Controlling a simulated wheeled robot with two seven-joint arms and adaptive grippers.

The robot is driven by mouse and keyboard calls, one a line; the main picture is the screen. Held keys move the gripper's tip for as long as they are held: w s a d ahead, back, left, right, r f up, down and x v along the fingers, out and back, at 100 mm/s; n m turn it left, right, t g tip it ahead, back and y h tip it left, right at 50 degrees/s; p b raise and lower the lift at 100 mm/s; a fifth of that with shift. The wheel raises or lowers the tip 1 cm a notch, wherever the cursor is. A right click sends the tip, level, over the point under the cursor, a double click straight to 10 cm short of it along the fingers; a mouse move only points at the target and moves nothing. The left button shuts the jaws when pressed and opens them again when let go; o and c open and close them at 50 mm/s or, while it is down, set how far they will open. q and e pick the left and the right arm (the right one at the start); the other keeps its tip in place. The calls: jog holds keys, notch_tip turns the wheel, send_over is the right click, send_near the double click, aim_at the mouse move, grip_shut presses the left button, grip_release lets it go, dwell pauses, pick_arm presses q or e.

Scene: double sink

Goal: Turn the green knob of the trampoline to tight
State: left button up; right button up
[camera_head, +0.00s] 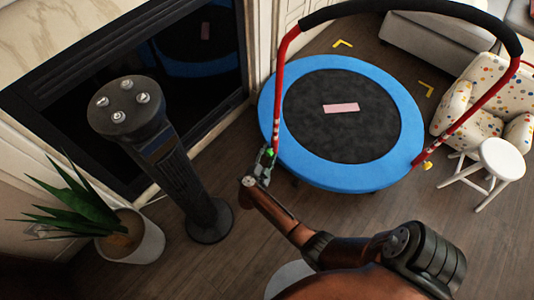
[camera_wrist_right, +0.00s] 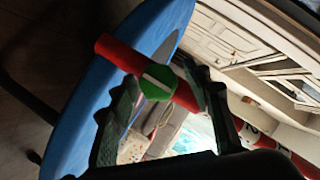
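The trampoline (camera_head: 388,165) has a blue rim, a dark bed and a red arched handle with black padding. The green knob (camera_head: 270,152) is on the left leg of the handle, low by the rim. My right gripper (camera_head: 266,163) is right at it. In the right wrist view the green knob (camera_wrist_right: 157,84), with a white stripe across its face, lies between the two fingers of my right gripper (camera_wrist_right: 158,70). The fingers are apart on either side of the knob, and I see no clear contact. The red tube (camera_wrist_right: 118,53) runs behind. My left gripper is not in view.
A yellow knob (camera_head: 428,166) is on the handle's right leg. A black tower (camera_head: 180,170) and a potted plant (camera_head: 135,240) stand at left. A white stool (camera_head: 500,160) and a dotted armchair (camera_head: 480,100) are at right. Bare wooden floor lies in front of the trampoline.

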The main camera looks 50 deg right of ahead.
jog(key=shift+c, duration=0.8)
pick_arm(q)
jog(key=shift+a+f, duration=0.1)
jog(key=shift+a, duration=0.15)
pick_arm(e)
jog(key=c, duration=0.9)
